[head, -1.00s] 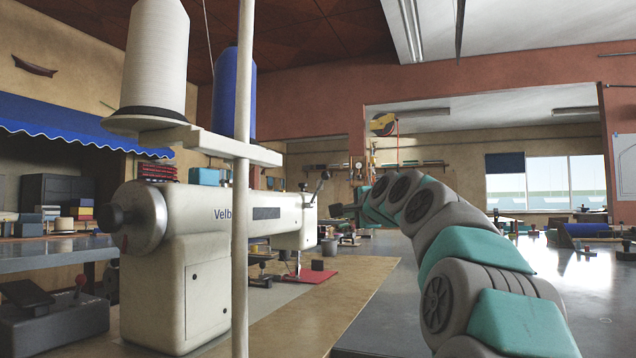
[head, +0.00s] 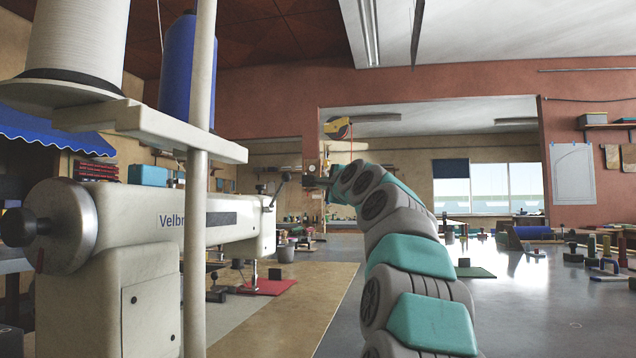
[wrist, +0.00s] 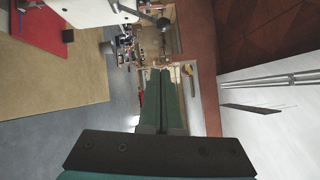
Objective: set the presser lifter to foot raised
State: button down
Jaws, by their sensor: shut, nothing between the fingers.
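The cream sewing machine (head: 150,222) stands at the left of the head view. Its presser lifter (head: 279,190) is a short lever with a dark ball knob at the needle end, slanting up and to the right. The lever and knob also show at the top of the wrist view (wrist: 161,22). My gripper (head: 307,182) is just right of the knob in the head view, at about its height. In the wrist view the fingers of my gripper (wrist: 160,72) are together and empty, with a gap between them and the knob. I see no contact.
A thread stand with a white cone (head: 78,45) and a blue cone (head: 190,72) rises in front of the machine; its pole (head: 196,250) crosses the view. A red cloth (head: 270,287) lies under the needle end.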

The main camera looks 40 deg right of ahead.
aim_at(278, 192)
jog(key=w+r+p, duration=0.1)
jog(key=w+p, duration=0.4)
jog(key=w, duration=0.6)
jog(key=shift+w+r, duration=0.25)
jog(key=shift+r, duration=0.1)
jog(key=shift+a+r, duration=0.1)
jog(key=shift+r, duration=0.05)
dwell(0.3)
